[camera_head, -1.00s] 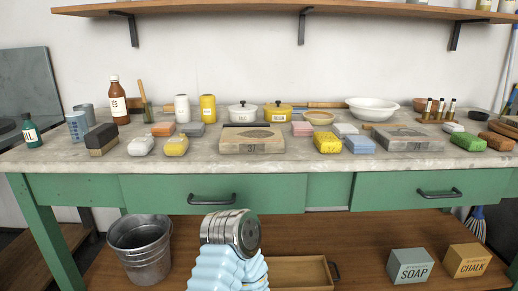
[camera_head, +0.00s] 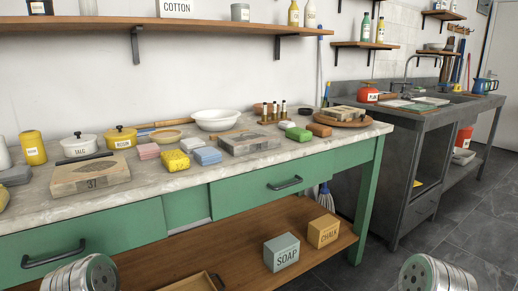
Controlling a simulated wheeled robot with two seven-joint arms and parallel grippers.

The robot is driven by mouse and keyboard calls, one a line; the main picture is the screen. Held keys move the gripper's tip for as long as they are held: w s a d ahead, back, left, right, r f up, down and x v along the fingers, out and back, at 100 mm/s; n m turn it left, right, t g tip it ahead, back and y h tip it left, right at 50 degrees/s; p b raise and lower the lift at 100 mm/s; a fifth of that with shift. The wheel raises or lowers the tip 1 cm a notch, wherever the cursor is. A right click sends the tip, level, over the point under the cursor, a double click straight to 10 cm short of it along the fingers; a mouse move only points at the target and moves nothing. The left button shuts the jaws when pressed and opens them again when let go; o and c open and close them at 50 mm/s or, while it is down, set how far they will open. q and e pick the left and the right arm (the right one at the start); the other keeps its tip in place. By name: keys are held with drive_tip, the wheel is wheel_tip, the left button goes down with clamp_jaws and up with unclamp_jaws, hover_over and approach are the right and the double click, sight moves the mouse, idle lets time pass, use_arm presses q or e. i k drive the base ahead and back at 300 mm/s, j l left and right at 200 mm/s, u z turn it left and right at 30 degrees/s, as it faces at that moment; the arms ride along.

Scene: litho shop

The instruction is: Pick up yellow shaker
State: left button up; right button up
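The yellow shaker (camera_head: 33,147) stands upright on the stone worktop (camera_head: 112,203) of the green bench, near the left edge of the head view. It is a yellow cylinder with a pale label. A white shaker (camera_head: 4,155) stands just left of it, cut by the picture edge. Round metal parts of my arms show at the bottom left and bottom right. Neither gripper shows, and nothing of mine touches the shaker.
A grey block (camera_head: 15,175) lies in front of the shaker. A white pot (camera_head: 78,145) and a yellow pot (camera_head: 121,137) stand to its right. A litho stone (camera_head: 90,175) lies nearer the front edge. Floor shows at the right (camera_head: 460,215).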

sight(32, 146)
drive_tip(key=u, duration=1.45)
drive_tip(key=z, duration=2.05)
drive_tip(key=u, duration=2.05)
